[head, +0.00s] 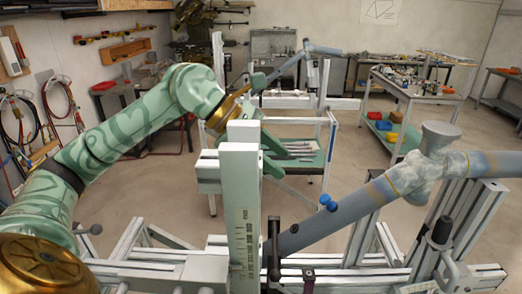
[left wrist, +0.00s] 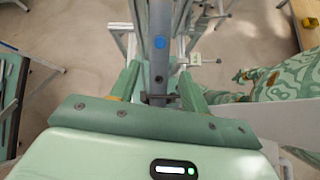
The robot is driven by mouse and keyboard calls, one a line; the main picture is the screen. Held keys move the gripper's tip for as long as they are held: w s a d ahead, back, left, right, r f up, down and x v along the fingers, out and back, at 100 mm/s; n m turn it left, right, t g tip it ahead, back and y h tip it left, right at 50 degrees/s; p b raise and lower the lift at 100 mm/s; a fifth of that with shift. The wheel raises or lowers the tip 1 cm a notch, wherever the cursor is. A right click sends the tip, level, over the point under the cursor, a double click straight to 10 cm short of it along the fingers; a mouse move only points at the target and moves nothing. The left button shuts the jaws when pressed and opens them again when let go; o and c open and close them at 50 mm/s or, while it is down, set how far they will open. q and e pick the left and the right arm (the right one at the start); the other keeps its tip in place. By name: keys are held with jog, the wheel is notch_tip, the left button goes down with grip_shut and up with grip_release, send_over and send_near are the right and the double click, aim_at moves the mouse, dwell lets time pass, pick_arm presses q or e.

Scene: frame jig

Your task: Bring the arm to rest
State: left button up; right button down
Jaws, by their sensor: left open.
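My left arm (head: 140,125), green with a darker pattern, comes in from the left and bends down at a gold wrist. My left gripper (head: 275,152) is partly hidden behind a pale upright post (head: 242,210) of the jig. In the left wrist view its two green fingers (left wrist: 158,75) are apart. A grey tube (left wrist: 160,25) with a blue dot shows between and beyond them; whether they touch it I cannot tell. In the head view a grey tube (head: 345,208) with blue fittings slopes up to the right, apart from the fingers. My right gripper is not in view.
Aluminium jig rails (head: 150,272) fill the foreground. A black-handled clamp (head: 442,232) stands at the right. Behind are a workbench with a green top (head: 310,158) and a trolley (head: 400,95) with coloured bins. Bare floor (head: 150,195) lies below my left arm.

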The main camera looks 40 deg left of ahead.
pick_arm(q)
jog(key=shift+v, duration=1.9)
jog(key=shift+d, duration=0.1)
